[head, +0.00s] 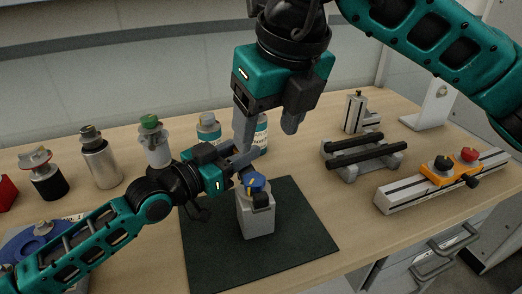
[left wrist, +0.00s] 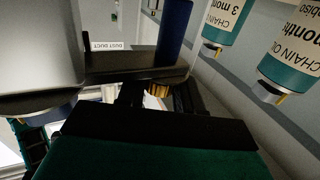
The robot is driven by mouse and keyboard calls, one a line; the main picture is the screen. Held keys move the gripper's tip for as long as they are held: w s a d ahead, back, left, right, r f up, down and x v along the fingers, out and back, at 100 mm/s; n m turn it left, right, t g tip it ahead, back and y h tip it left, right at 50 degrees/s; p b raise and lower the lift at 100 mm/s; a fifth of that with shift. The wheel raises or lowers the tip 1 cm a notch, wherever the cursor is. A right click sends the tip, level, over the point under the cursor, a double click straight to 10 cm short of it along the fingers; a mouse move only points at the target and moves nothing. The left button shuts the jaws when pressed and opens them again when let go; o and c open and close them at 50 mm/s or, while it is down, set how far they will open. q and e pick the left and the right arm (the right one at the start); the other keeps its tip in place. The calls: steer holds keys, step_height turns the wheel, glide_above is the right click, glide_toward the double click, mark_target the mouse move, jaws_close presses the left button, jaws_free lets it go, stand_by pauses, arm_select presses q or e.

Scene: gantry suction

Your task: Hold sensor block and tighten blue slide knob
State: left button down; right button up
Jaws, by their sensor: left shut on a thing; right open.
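The sensor block (head: 256,221) is a light grey upright block on a dark green mat. A blue knob (head: 256,184) with a yellow mark sits at its top, and a small black part (head: 262,200) is on its upper face. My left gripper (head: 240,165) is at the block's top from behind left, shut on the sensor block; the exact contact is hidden. In the left wrist view a grey body (left wrist: 40,50), a dark bar and a blue post (left wrist: 174,32) are very close. My right gripper (head: 266,132) points down, open, above and behind the knob, apart from it.
Behind stand teal-labelled bottles (head: 208,128), a green-capped bottle (head: 152,140) and a metal flask (head: 100,160). To the right are a black-railed fixture (head: 362,150) and a rail with an orange carriage (head: 448,172). The mat's (head: 305,235) right side is clear.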

mark_target(254, 176)
steer(key=w+a+g+h, duration=0.2)
steer(key=w+g, duration=0.1)
steer(key=w, duration=0.1)
step_height(254, 176, down, 11)
steer(key=shift+s+a, duration=0.1)
stand_by(0.6)
steer(key=c, duration=1.1)
steer(key=shift+o, duration=0.2)
steer(key=shift+m, duration=1.3)
